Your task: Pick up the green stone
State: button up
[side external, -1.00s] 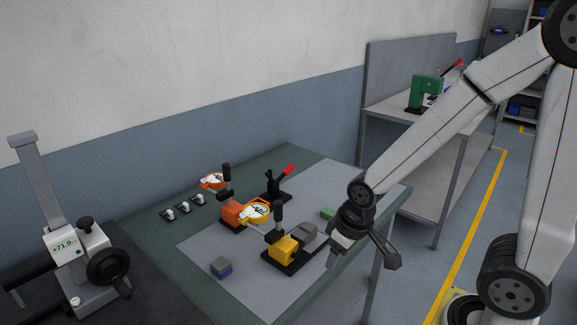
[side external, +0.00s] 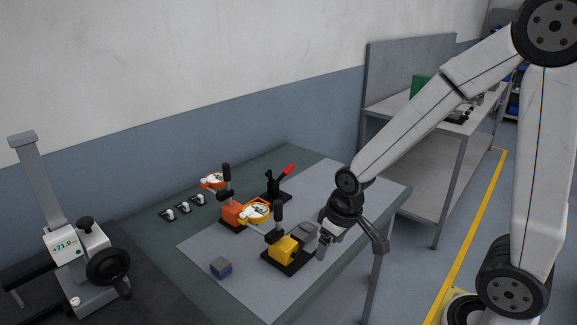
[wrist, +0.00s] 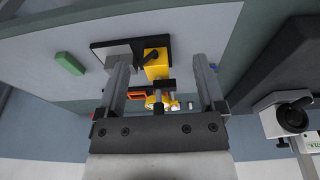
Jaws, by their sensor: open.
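The green stone (wrist: 70,63) is a small flat green block lying on the grey mat (wrist: 36,38) at the upper left of the wrist view. It is outside the left finger, apart from the gripper. In the side view it is hidden behind my gripper and wrist. My gripper (wrist: 163,72) is open and empty, its fingers pointing toward the yellow fixture. In the side view my gripper (side external: 323,248) is low over the right part of the mat, just right of the grey block of the yellow fixture.
The yellow fixture (side external: 284,250) on its black base stands close to my gripper. An orange fixture (side external: 232,215) with dials and a red-handled clamp (side external: 277,185) stand behind it.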

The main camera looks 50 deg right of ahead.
jog(key=w+d+f, duration=0.2)
jog(key=w+d, duration=0.3)
jog(key=d, duration=0.4)
jog(key=w+d+f+g, duration=0.1)
jog(key=w+d+f, duration=0.1)
jog(key=w+d, duration=0.3)
jog(key=w+d+f+g, duration=0.1)
jog(key=w+d+f, duration=0.2)
jog(key=d, duration=0.9)
jog(key=shift+w+d, duration=0.2)
jog(key=shift+w, duration=0.5)
jog(key=shift+w+d, duration=0.15)
jog(key=shift+w, duration=0.55)
jog(key=shift+f, duration=1.25)
jog(key=shift+f, duration=0.1)
jog(key=shift+a+f, duration=0.1)
jog(key=shift+f, duration=2.4)
grip_shut()
